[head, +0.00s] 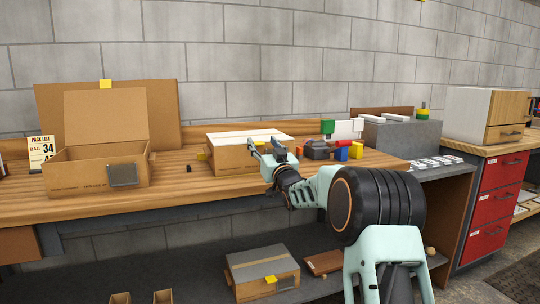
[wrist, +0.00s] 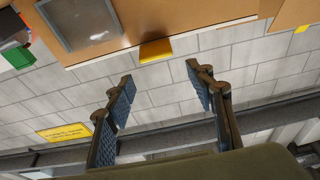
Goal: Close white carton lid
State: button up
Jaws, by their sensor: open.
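A brown carton (head: 228,157) with a white top panel (head: 240,136) sits on the wooden bench in the middle of the head view. The white panel looks low and nearly flat; I cannot tell whether it is fully down.
A larger brown carton (head: 75,174) with its lid raised stands on the bench (head: 190,205) at left. Coloured blocks (head: 348,151) and a dark object (head: 317,150) lie right of my gripper. A grey-topped box (head: 262,264) is on the lower shelf.

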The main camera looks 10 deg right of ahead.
jog(key=v, duration=0.7)
jog(key=shift+s, duration=0.1)
